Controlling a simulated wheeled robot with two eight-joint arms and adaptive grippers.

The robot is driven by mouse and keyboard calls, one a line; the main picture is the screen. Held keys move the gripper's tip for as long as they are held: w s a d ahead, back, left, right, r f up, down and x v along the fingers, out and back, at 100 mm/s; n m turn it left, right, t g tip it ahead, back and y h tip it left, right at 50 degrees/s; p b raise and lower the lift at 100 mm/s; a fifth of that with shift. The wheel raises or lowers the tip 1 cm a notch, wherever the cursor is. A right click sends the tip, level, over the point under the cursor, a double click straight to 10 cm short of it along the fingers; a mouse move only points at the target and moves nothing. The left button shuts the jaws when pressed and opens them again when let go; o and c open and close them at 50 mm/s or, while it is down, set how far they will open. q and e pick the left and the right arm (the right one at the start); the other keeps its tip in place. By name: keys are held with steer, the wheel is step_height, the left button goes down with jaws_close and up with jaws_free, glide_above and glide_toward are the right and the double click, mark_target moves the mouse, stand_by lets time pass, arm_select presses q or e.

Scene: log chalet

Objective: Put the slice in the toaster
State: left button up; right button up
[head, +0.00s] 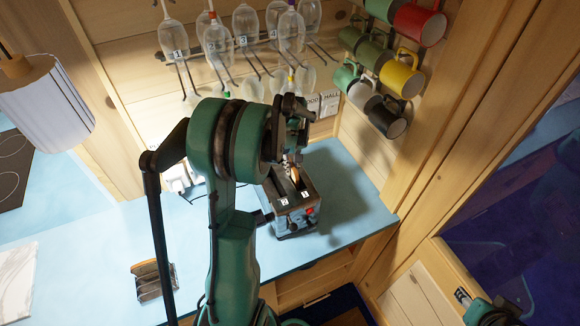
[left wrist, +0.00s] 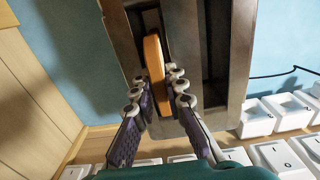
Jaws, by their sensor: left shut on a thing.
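The toaster (head: 309,214) is a metal box with two long slots, standing on the blue counter; its top also shows in the left wrist view (left wrist: 182,45). The orange-brown slice (left wrist: 153,60) stands on edge, lined up with the left slot in the left wrist view, its far part seeming to lie within the slot. In the head view the slice (head: 295,176) shows over the toaster top. My left gripper (left wrist: 157,90) is shut on the slice from above, one finger on each side. The other slot looks empty. How deep the slice sits is hard to tell.
Wine glasses (head: 245,25) hang on the back wall, and several mugs (head: 402,75) hang at the right. A small napkin-holder-like object (head: 150,280) and a lamp (head: 45,100) are at the left. The counter's front is clear.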

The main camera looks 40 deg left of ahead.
arm_select(q)
steer(key=shift+s+d+f, duration=0.1)
steer(key=shift+s+f, duration=0.05)
steer(key=shift+f, duration=0.05)
steer(key=o, duration=0.8)
steer(key=shift+f, duration=0.1)
steer(key=shift+r, duration=0.25)
step_height(320, 180, up, 12)
steer(key=shift+f, duration=0.1)
